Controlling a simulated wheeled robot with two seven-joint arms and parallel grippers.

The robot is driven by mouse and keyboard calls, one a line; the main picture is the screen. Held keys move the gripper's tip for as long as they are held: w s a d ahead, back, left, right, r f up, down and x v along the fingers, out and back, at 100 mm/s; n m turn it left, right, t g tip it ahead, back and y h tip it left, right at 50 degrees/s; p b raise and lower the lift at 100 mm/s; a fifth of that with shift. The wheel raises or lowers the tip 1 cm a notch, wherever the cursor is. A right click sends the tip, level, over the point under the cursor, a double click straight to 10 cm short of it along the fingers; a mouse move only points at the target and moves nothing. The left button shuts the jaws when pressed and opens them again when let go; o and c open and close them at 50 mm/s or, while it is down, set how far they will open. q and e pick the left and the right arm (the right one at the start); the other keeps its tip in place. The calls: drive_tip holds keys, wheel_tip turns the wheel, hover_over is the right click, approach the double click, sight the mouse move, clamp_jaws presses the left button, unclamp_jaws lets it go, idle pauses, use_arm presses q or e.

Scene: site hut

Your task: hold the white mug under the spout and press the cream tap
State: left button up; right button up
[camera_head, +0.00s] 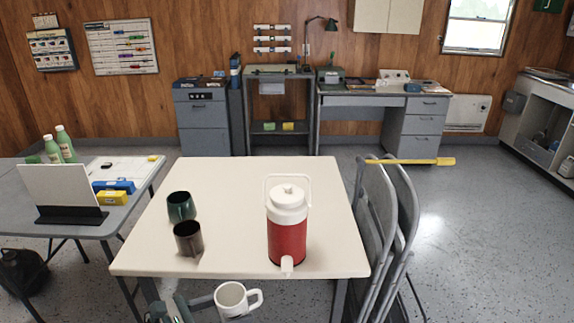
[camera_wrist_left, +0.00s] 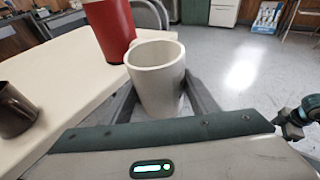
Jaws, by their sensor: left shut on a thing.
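The white mug (camera_head: 231,302) is upright in my left gripper (camera_head: 212,303), just in front of the table's near edge. In the left wrist view the mug (camera_wrist_left: 157,85) sits between the two fingers, which are shut on it, with its open rim up. The red drinks jug (camera_head: 287,238) with a white lid and handle stands on the table near its front edge. Its cream tap and spout (camera_head: 287,265) face me at the base, up and to the right of the mug. The jug's red side (camera_wrist_left: 110,28) shows behind the mug in the wrist view. My right gripper is not seen.
The cream table (camera_head: 240,185) also holds a dark green mug (camera_head: 180,206) and a dark brown mug (camera_head: 188,239) at its left. Grey folding chairs (camera_head: 375,220) stand against its right side. A grey side table (camera_head: 75,228) is at the left. The table's back half is clear.

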use_arm(q)
drive_tip(key=w+d+f+b, duration=0.1)
drive_tip(key=d+f+b, duration=0.1)
drive_tip(key=f, duration=0.3)
drive_tip(key=d+f+b, duration=0.2)
drive_tip(key=f+b, duration=0.1)
drive_tip(key=f, duration=0.3)
drive_tip(key=shift+w+d+b, duration=0.15)
drive_tip(key=shift+w+b, duration=0.2)
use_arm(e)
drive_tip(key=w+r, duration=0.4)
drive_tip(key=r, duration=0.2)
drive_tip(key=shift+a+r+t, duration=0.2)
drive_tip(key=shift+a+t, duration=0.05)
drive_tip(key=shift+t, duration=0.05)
use_arm(q)
drive_tip(key=shift+d, duration=0.1)
